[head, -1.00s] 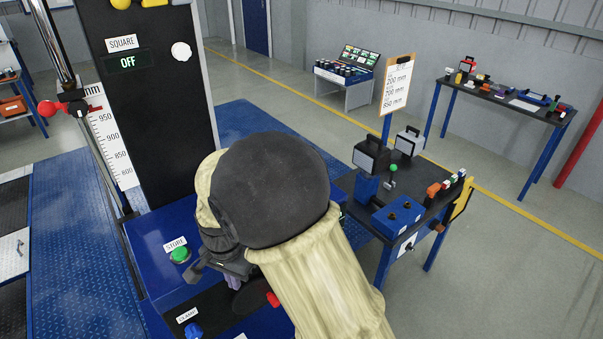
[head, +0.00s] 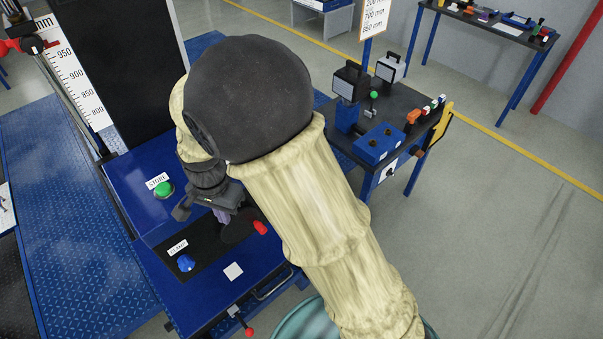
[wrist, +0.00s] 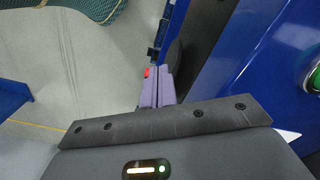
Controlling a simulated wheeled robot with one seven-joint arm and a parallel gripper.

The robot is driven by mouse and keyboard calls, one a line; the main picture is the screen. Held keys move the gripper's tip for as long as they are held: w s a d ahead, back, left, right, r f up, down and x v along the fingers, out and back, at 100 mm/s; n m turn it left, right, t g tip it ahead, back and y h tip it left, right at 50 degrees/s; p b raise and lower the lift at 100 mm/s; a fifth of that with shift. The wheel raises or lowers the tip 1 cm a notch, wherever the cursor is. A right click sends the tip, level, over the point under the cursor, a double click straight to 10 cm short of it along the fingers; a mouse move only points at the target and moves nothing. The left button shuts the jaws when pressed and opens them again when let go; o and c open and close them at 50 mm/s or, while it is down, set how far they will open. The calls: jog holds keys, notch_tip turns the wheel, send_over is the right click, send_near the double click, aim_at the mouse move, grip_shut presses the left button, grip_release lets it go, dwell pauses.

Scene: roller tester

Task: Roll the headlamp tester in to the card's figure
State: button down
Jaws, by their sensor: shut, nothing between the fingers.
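The headlamp tester's blue base (head: 211,300) carries a dark upright column (head: 125,60) and a white mm scale (head: 75,75), with 950 down to 800 readable. A red ball handle (head: 8,46) sits by the scale's top. The base has a green STORE button (head: 163,190), a blue CLAMP knob (head: 185,263) and a red-tipped lever (head: 260,227). The card (head: 374,18) is cut off at the top; its lower lines seem to read 700 mm and 850 mm. My gripper (head: 222,216) is shut and empty above the base's black panel; its purple fingers show in the wrist view (wrist: 157,86).
A dark side table (head: 400,115) with lamp boxes and a blue control box (head: 378,145) stands right of the base. A red-knobbed handle (head: 249,331) sticks out at the base's front. Blue tread plates (head: 70,200) lie left.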

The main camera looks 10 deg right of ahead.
jog(key=shift+s+d, duration=0.35)
jog(key=shift+s, duration=0.25)
notch_tip(320, 180, up, 8)
jog(key=p, duration=0.7)
dwell(0.5)
dwell(0.4)
